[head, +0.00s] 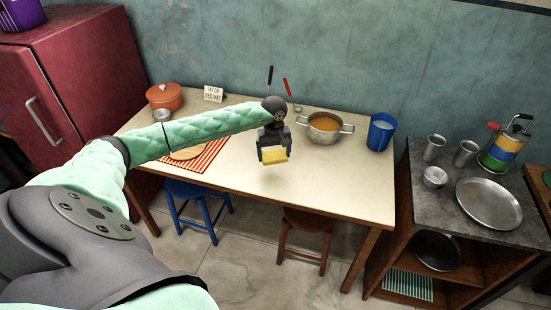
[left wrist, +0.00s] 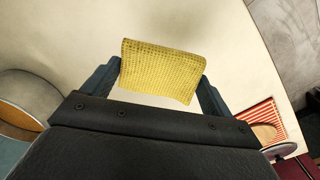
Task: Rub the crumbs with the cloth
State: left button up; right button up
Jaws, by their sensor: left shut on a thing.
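My left gripper (head: 273,156) reaches over the middle of the table from the left, fingers pointing down. It is shut on a yellow cloth (head: 275,155), which sits between the fingertips. The left wrist view shows the textured cloth (left wrist: 160,72) spanning the gap between both fingers of my left gripper (left wrist: 162,78). The cloth is over the cream tabletop (head: 333,179); I cannot tell whether it touches it. I can make out no crumbs in either view; the cloth and gripper hide part of the table. My right gripper is not in view.
A steel pot (head: 325,128) of orange soup and a blue container (head: 381,132) stand right of the gripper. A ladle and red-handled utensil (head: 290,92) are behind it. A striped cloth (head: 209,156) and orange pot (head: 164,97) are left. The table's front right is clear.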

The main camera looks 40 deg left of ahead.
pick_arm(q)
jog(key=shift+a+r, duration=0.1)
jog(key=shift+r, duration=0.95)
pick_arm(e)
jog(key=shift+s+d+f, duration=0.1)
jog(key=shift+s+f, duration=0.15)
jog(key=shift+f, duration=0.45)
